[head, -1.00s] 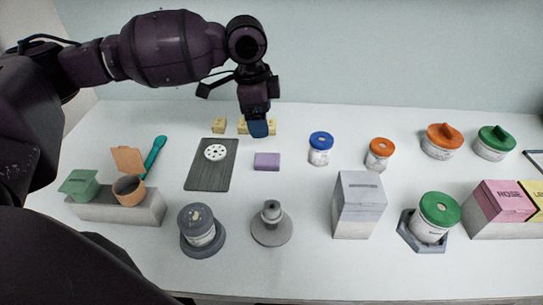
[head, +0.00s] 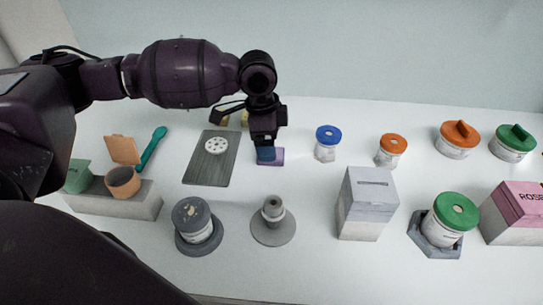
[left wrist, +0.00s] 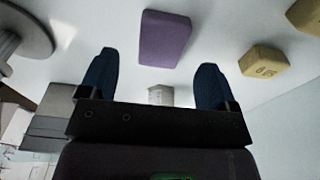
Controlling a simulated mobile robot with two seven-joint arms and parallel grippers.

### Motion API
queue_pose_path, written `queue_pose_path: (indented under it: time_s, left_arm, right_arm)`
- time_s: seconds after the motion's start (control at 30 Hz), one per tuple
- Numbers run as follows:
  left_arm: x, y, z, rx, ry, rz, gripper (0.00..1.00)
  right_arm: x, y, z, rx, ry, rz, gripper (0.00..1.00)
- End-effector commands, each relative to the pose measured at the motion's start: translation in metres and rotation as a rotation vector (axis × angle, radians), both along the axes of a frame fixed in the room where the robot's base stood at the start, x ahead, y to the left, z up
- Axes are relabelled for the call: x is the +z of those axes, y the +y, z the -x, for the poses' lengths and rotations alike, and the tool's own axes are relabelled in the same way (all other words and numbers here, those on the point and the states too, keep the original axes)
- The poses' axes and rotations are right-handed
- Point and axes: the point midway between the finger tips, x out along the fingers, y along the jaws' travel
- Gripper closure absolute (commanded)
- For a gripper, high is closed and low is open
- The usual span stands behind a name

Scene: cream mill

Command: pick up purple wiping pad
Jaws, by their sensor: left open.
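The purple wiping pad (head: 277,158) lies flat on the white table, partly hidden behind my gripper in the head view. In the left wrist view the pad (left wrist: 165,38) is a plain purple block beyond the fingertips, roughly centred between them. My left gripper (head: 266,155) points down over the pad. Its two blue fingers (left wrist: 156,75) are apart with nothing between them. The exact height of the fingertips above the pad is hard to tell. My right gripper is in neither view.
A dark grey board (head: 211,170) with a white perforated disc is to the left. A blue-lidded jar (head: 327,145) stands to the right, and a grey cone-shaped stand (head: 273,225) in front. Bare table surrounds the pad.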

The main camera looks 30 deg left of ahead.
Motion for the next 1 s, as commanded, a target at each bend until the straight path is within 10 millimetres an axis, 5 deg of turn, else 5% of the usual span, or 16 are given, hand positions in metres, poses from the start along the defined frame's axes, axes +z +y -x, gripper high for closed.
queue_pose_path:
  time_s: [0.2, 0.47, 0.8, 1.0]
  left_arm:
    - [-0.033, -0.003, -0.002, -0.001, 0.005, 0.000, 0.17]
    - [-0.034, -0.003, -0.002, -0.001, 0.001, 0.000, 0.17]
    - [-0.034, -0.003, -0.002, 0.000, 0.001, 0.000, 0.68]
    - [-0.034, -0.003, -0.002, 0.000, 0.001, 0.000, 0.70]
  right_arm:
    - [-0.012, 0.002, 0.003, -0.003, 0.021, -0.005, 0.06]
    - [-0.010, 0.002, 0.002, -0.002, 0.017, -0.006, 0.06]
    - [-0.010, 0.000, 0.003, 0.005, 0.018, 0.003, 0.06]
    - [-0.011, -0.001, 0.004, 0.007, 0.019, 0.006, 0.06]
